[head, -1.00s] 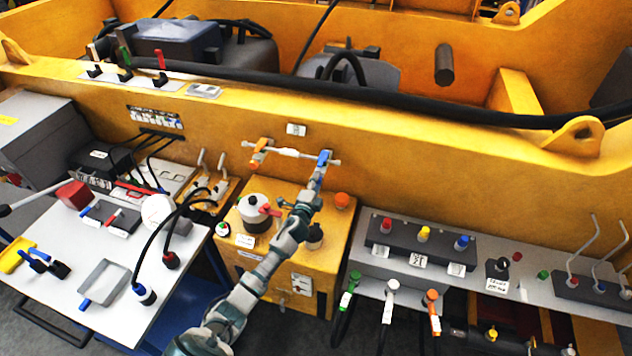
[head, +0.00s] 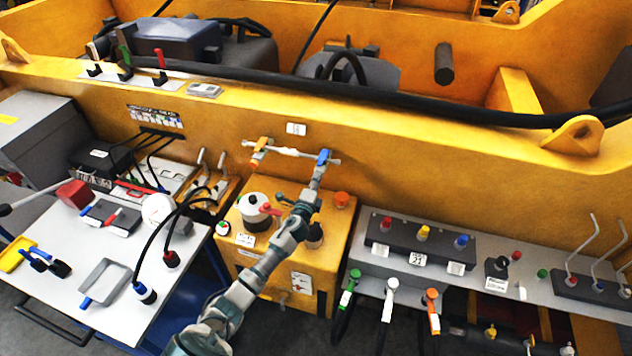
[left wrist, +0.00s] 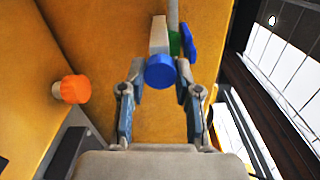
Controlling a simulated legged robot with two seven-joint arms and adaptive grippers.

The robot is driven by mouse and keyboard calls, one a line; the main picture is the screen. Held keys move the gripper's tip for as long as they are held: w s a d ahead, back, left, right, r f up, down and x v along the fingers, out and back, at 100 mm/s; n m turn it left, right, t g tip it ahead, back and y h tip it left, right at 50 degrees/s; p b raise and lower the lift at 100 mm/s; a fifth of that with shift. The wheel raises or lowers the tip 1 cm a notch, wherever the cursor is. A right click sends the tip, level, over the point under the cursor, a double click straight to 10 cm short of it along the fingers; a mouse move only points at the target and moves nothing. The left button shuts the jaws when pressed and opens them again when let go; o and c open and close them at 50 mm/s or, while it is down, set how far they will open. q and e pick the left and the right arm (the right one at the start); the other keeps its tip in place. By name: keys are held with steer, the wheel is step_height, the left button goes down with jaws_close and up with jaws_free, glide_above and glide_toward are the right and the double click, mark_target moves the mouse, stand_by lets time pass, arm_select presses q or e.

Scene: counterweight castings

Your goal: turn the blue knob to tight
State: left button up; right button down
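A blue knob (head: 324,157) sits at the right end of the silver pipe on the yellow wall in the head view. In the left wrist view a round blue end (left wrist: 160,72) faces me, with a grey bar behind it and another blue piece (left wrist: 190,38) beside it. My left gripper (head: 312,190) is below the knob in the head view. In the left wrist view its two fingers (left wrist: 160,88) stand apart on either side of the round blue end. Contact cannot be told. My right gripper is not in view.
Another orange knob (head: 342,200) stands on the yellow box (head: 330,235), close right of my gripper; a red-handled white cap (head: 254,202) is left. A button panel (head: 420,240) lies to the right.

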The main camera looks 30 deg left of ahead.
arm_select(q)
steer(key=o, duration=0.4)
steer(key=shift+f, duration=0.1)
steer(key=shift+o, duration=0.2)
steer(key=shift+w+f, duration=0.1)
steer(key=shift+w, duration=0.1)
steer(key=v, duration=1.2)
steer(key=shift+w, duration=0.1)
